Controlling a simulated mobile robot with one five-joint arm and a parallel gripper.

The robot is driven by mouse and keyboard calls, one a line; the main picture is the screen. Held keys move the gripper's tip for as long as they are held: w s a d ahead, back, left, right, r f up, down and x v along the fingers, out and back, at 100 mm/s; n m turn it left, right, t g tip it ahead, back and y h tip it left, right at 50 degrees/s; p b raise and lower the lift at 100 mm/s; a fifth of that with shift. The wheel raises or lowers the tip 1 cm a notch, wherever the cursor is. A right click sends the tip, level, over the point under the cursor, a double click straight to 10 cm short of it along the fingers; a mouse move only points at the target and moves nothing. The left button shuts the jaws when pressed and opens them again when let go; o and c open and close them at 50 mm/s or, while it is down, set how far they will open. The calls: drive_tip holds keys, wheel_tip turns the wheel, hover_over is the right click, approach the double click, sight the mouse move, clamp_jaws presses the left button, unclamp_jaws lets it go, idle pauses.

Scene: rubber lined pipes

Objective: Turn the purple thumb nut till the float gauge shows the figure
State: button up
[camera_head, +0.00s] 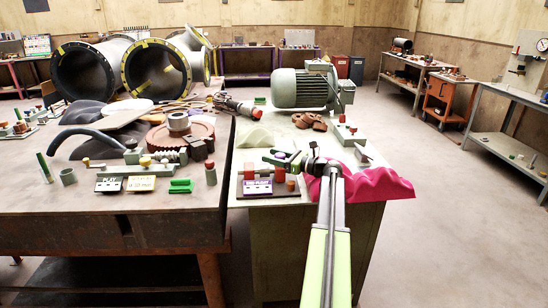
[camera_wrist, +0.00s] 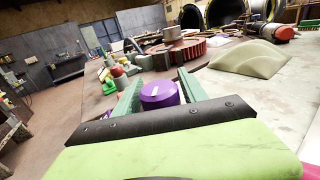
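The purple thumb nut (camera_wrist: 160,95) shows in the wrist view, round, with a pale mark on its top. It sits between the two green fingers of my gripper (camera_wrist: 161,84), which stand apart on either side of it. A narrow gap seems to show at its right; contact on the left is unclear. In the head view my gripper (camera_head: 284,158) is over the right bench, just above a dark-based fixture with a purple "END FLOAT" sign (camera_head: 258,187). Red posts (camera_head: 279,174) stand behind the sign. The gauge's reading cannot be made out.
A pink cloth (camera_head: 375,187) lies under my arm at the bench's front. A grey motor (camera_head: 303,90) and brown links (camera_head: 310,121) stand behind. Open floor lies to the right.

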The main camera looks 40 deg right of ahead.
sight(282, 155)
clamp_jaws()
drive_tip(key=shift+h, duration=0.3)
